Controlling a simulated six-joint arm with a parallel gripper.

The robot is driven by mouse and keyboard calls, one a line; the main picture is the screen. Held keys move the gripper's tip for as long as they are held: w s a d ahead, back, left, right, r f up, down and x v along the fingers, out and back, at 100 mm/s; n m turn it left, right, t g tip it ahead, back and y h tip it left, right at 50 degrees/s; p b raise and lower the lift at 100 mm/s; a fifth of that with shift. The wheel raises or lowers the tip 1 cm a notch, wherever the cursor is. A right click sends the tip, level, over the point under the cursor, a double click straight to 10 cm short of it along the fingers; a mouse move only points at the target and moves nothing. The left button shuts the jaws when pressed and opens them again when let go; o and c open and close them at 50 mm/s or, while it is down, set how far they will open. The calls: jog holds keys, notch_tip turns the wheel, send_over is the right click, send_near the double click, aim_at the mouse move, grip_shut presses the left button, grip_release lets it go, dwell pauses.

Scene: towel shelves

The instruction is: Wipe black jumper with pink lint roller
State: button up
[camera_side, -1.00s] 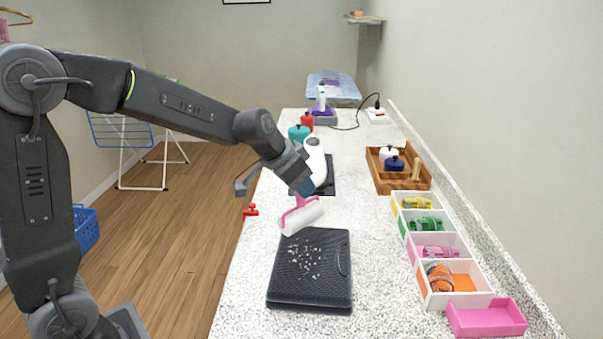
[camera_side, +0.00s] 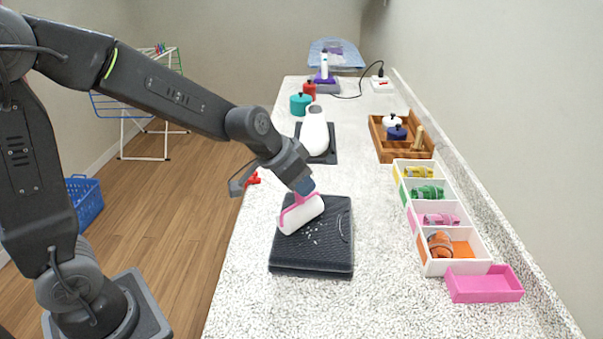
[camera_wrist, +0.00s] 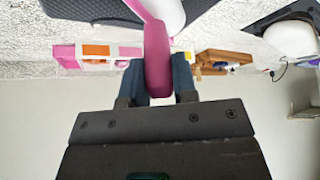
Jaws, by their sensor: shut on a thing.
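The black jumper (camera_side: 325,250) lies folded in a flat block on the speckled counter. White lint flecks show on its middle, to the right of and below the roller. My gripper (camera_side: 304,188) is shut on the pink handle of the lint roller (camera_side: 301,213), above the jumper's far left part. The roller's white cylinder lies over the jumper and seems to touch it, though the contact line is hard to make out. In the wrist view the pink handle (camera_wrist: 157,60) sits between my two fingers, with part of the jumper (camera_wrist: 85,10) beyond.
A row of trays with rolled cloths (camera_side: 428,162) and a pink open box (camera_side: 484,284) stand on the right. A wooden tray (camera_side: 378,136) with jars is behind them. The front counter is clear.

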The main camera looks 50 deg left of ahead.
jog(key=shift+s+d, duration=2)
jog(key=shift+s, duration=0.4)
jog(key=shift+w+a, duration=3.7)
jog(key=shift+w, duration=1.45)
jog(key=shift+s+d, duration=4.6)
notch_tip(320, 180, up, 8)
jog(key=shift+r, duration=0.1)
